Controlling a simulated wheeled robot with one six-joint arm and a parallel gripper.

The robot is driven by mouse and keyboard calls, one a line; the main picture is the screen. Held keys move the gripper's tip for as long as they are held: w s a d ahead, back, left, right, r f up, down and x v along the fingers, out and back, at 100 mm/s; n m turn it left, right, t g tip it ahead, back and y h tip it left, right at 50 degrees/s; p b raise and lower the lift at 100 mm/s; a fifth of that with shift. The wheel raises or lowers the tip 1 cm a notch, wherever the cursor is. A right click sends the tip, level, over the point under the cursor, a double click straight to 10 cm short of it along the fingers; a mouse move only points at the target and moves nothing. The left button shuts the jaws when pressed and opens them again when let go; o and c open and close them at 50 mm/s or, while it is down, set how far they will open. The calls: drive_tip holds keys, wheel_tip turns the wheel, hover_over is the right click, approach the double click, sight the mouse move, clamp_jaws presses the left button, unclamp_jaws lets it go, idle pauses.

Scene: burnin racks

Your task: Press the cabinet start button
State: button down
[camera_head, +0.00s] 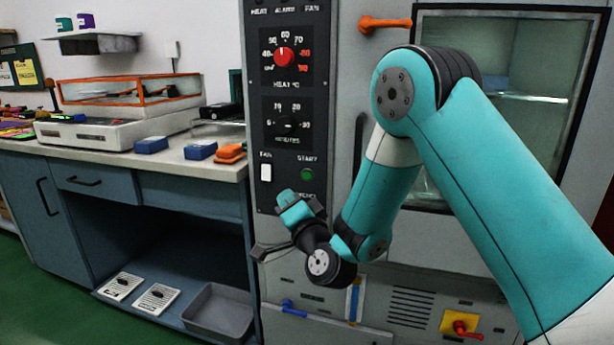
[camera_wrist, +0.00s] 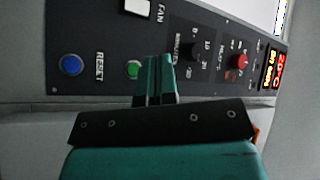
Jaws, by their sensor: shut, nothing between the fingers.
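The cabinet's start button is a round green button (camera_head: 307,174) under the START label on the dark control panel (camera_head: 287,142) in the head view. In the wrist view the green button (camera_wrist: 133,69) sits just left of my gripper's fingertips, partly close to them. My gripper (camera_wrist: 158,62) is shut and empty, its two teal fingers side by side and pointing at the panel. In the head view my gripper (camera_head: 287,197) is just below and left of the green button. Whether the fingertips touch the panel cannot be told.
A white FAN switch (camera_head: 265,172) is left of the button. A blue RESET button (camera_wrist: 70,65) shows in the wrist view. A red HEAT knob (camera_head: 284,57) and a black minutes knob (camera_head: 288,125) are above. A workbench (camera_head: 180,163) with blue boxes stands left.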

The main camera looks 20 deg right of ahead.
sight(307, 175)
drive_tip(key=w+d, duration=0.1)
drive_tip(key=w, duration=0.1)
drive_tip(key=w+d+b, duration=0.1)
drive_tip(key=w+d, duration=0.3)
drive_tip(key=w, duration=0.1)
idle(1.5)
drive_tip(key=shift+d, duration=0.1)
idle(0.6)
drive_tip(key=shift+w+d, duration=0.2)
drive_tip(key=shift+w, duration=0.15)
